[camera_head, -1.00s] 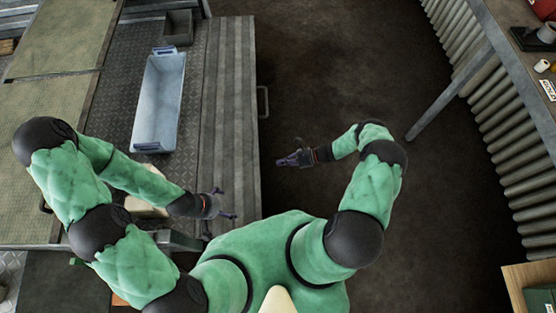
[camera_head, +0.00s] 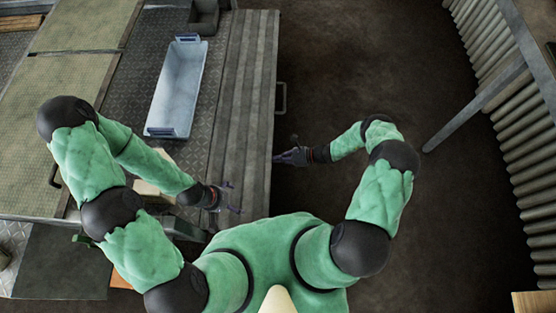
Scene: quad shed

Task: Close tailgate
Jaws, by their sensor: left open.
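The tailgate (camera_head: 243,90) is a long grey ribbed panel, lowered flat along the right side of the metal bed. A bar handle (camera_head: 281,98) sticks out from its right edge. My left gripper (camera_head: 232,197) is open and empty, above the near end of the tailgate. My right gripper (camera_head: 281,157) points left, with its tips at the tailgate's right edge, below the handle in the picture. I cannot tell whether it touches the edge, or whether its fingers are open or shut.
On the bed lie a pale blue tray (camera_head: 178,90) and a small dark box (camera_head: 204,17), both left of the tailgate. My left arm partly hides a pale block (camera_head: 150,190). Dark open floor (camera_head: 370,70) lies to the right, bounded by a ribbed wall (camera_head: 500,90) and a slanting post (camera_head: 470,113).

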